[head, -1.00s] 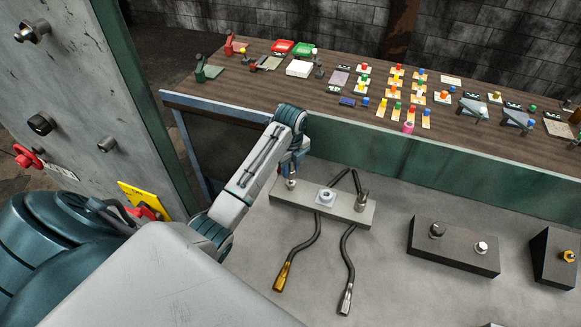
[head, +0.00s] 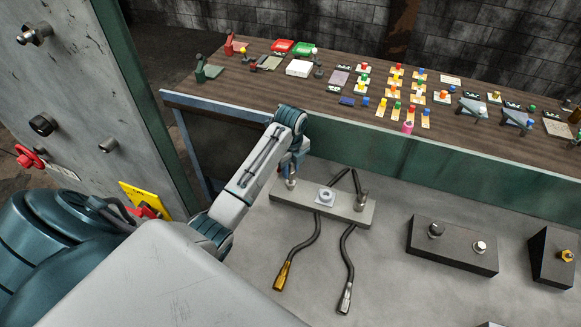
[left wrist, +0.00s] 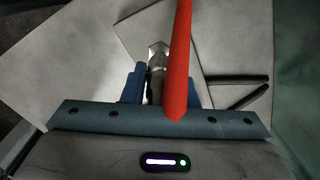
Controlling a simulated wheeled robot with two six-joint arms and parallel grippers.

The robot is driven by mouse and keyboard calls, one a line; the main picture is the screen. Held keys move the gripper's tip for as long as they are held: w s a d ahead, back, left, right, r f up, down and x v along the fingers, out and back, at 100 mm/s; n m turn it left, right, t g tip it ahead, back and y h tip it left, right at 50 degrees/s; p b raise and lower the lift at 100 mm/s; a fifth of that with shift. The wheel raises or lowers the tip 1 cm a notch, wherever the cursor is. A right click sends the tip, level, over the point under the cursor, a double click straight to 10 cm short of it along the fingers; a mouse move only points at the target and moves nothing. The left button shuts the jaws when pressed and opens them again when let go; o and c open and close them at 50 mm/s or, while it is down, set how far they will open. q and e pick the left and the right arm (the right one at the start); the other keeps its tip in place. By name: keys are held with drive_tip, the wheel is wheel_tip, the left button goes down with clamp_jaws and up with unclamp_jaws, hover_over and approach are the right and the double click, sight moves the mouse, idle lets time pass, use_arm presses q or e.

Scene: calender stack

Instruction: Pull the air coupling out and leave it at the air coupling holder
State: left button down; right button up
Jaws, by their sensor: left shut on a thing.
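A pale grey bar (head: 345,208) lies on the grey bench. A metal fitting (head: 291,184) is at its left end, a pale socket (head: 326,196) in its middle and another metal fitting (head: 362,198) at its right end. My left gripper (head: 292,173) points down over the left-end fitting. In the left wrist view, its blue fingers are shut around a grey metal fitting (left wrist: 157,72), which appears to be this one. It looks upright and at the bar; I cannot tell whether it is seated. No label shows which piece is the air coupling or its holder. My right gripper is out of view.
Two dark hoses with gold (head: 283,275) and silver (head: 345,298) ends lie in front of the bar. A dark block (head: 452,246) with two fittings stands right. A red strip (left wrist: 180,60) crosses the left wrist view. A wooden shelf (head: 262,88) with small parts runs behind.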

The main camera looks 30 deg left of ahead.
use_arm(q)
drive_tip(key=shift+f+b, duration=0.3)
drive_tip(key=shift+f, duration=1)
drive_tip(key=c, duration=0.8)
unclamp_jaws()
drive_tip(key=shift+o, duration=0.2)
drive_tip(key=shift+r+p, duration=0.35)
drive_tip(key=shift+r, duration=3.2)
